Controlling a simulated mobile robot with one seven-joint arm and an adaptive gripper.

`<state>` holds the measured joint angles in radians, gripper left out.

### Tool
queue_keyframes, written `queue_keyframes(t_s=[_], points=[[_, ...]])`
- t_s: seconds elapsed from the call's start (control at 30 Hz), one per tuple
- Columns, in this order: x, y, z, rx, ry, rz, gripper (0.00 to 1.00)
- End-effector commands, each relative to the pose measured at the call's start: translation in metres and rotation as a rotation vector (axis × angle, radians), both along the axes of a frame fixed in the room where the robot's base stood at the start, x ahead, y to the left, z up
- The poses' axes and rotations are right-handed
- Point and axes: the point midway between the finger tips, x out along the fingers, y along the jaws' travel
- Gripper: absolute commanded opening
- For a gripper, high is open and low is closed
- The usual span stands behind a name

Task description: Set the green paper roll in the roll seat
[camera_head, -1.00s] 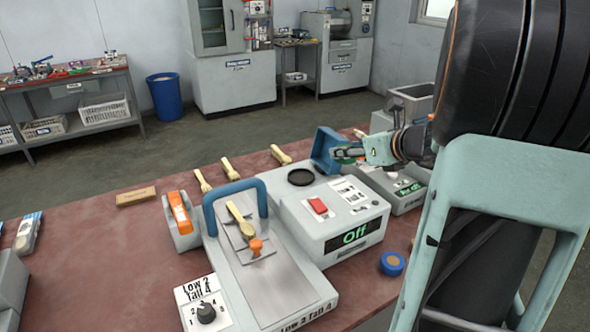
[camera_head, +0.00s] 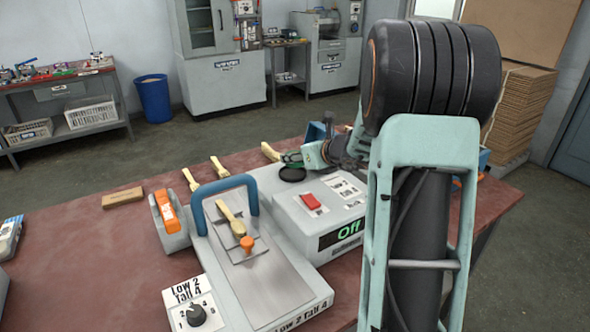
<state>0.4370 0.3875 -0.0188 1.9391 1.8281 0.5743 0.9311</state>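My gripper (camera_head: 294,158) reaches in from the right, just above the back of the grey control unit. A small dark-green round thing (camera_head: 292,163), which looks like the green paper roll, sits at its fingertips and is partly covered by them. The fingers appear closed on it, though it is small in the picture. Just under it, on top of the grey unit, is a round black dish (camera_head: 292,175), which looks like the roll seat. The roll appears a little above the dish; I cannot tell whether they touch.
The grey unit (camera_head: 319,222) has a red switch (camera_head: 310,201) and reads Off. More spoons (camera_head: 220,167) lie behind. A blue bin (camera_head: 318,131) stands behind my gripper.

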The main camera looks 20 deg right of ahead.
Motion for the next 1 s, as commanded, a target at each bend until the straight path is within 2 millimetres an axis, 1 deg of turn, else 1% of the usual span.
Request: queue_keyframes(t_s=[0.1,0.2,0.3,0.57,0.7,0.73,0.87,1.0], points=[[0.008,0.006,-0.013,0.002,0.002,0.002,0.20],[0.007,0.005,-0.030,0.003,0.003,-0.001,0.20],[0.007,0.005,-0.039,0.002,0.001,0.000,0.20],[0.007,0.004,-0.040,0.000,-0.001,0.000,0.20],[0.007,0.004,-0.044,0.001,0.000,0.000,0.20],[0.007,0.004,-0.042,0.001,0.000,0.000,0.44],[0.007,0.004,-0.042,0.001,0.000,0.000,0.58],[0.007,0.004,-0.042,0.001,0.000,0.000,0.59]])
